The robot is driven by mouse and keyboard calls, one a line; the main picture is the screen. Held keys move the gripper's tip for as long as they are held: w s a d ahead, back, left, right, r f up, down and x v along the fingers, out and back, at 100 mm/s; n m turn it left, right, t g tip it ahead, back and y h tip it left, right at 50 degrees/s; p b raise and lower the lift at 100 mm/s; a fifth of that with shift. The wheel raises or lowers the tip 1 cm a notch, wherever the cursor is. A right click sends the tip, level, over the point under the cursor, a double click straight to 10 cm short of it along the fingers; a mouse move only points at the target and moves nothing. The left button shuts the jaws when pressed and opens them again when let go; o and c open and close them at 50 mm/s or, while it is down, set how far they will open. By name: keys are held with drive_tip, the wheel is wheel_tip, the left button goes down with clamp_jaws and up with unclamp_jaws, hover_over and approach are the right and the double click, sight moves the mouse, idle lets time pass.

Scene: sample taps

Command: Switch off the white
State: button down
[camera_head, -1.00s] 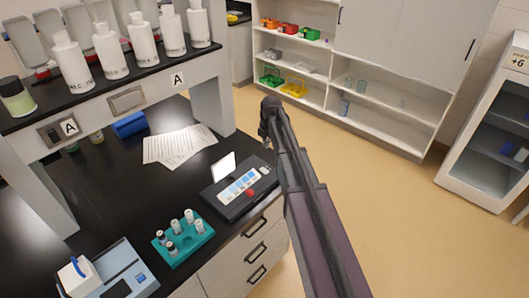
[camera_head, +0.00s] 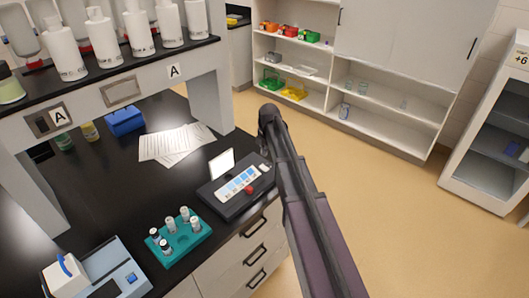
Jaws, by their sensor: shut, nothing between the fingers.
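The task line names only "the white", and several white things show. A white and blue bench device (camera_head: 105,275) with a blue-handled block stands at the lower left. A black device (camera_head: 222,200) with a raised white flap, a blue and white panel and a red button (camera_head: 249,189) sits at the bench's right edge.
A teal rack (camera_head: 184,243) with several capped vials stands at the bench front. Papers (camera_head: 175,143) and a blue object (camera_head: 125,121) lie behind. White bottles (camera_head: 138,28) line the shelf above. An open shelf cabinet (camera_head: 375,112) stands at the back; the floor right of the bench is clear.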

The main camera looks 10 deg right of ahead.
sight(263, 166)
drive_tip(key=shift+w+a+f+b, duration=0.15)
drive_tip(key=shift+w+f+b, duration=0.05)
drive_tip(key=shift+f+b, duration=1.5)
drive_tip(key=shift+w+a+f+b, duration=0.1)
drive_tip(key=shift+w+f+b, duration=0.05)
drive_tip(key=shift+f+b, duration=1.45)
drive_tip(key=shift+d+f, duration=0.2)
drive_tip(key=shift+d, duration=0.05)
